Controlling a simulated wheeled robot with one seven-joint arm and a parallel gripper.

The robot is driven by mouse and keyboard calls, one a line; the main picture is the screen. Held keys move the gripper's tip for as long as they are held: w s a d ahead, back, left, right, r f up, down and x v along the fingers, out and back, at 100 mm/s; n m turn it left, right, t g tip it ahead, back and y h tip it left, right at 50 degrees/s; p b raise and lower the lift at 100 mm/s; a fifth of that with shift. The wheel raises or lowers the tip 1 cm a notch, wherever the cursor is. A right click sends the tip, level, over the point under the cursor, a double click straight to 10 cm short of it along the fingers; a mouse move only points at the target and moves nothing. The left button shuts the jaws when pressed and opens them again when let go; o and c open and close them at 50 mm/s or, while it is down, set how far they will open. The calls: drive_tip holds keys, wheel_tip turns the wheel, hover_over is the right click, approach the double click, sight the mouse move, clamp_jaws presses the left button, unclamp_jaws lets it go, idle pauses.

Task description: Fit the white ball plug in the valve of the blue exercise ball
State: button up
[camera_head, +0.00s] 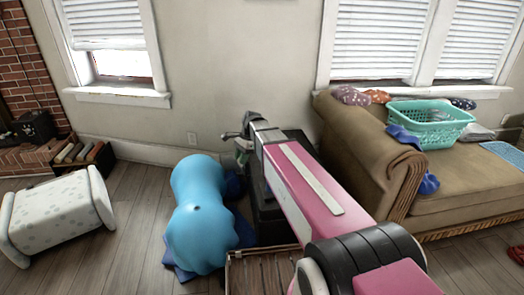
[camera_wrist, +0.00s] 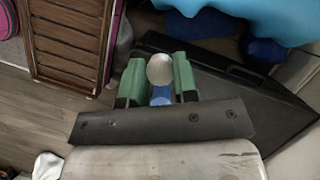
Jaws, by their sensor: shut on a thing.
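The blue exercise ball (camera_head: 203,235) is a peanut-shaped form on the floor at the middle left of the head view. A small dark spot, perhaps its valve, shows on its upper side. Part of the ball shows at the top of the wrist view (camera_wrist: 250,15). My gripper (camera_wrist: 160,75) has its green fingers closed on a pale, rounded piece, which looks like the white ball plug (camera_wrist: 160,68). A small blue part shows between the fingers behind it. In the head view my gripper is up and right of the ball, apart from it; the plug cannot be made out there.
A black case (camera_wrist: 245,95) lies below my gripper, and a slatted wooden crate (camera_head: 262,272) stands in front of it. A brown sofa (camera_head: 375,150) with a teal basket (camera_head: 430,137) is at the right. A white patterned bolster (camera_head: 58,215) lies left; floor between it and the ball is clear.

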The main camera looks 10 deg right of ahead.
drive_tip(key=a+f+m, duration=0.1)
drive_tip(key=a+f, duration=0.7)
drive_tip(key=a, duration=0.5)
drive_tip(key=m, duration=0.2)
hover_over(195, 209)
drive_tip(key=d, duration=0.1)
wheel_tip(195, 209, down, 7)
drive_tip(key=shift+w+t+y, duration=0.2)
drive_tip(key=shift+t+y, duration=0.2)
drive_tip(key=shift+d+f, duration=0.1)
drive_tip(key=shift+f, duration=0.1)
drive_tip(key=shift+f, duration=3.1)
drive_tip(key=shift+f, duration=1.35)
drive_tip(key=o, duration=1)
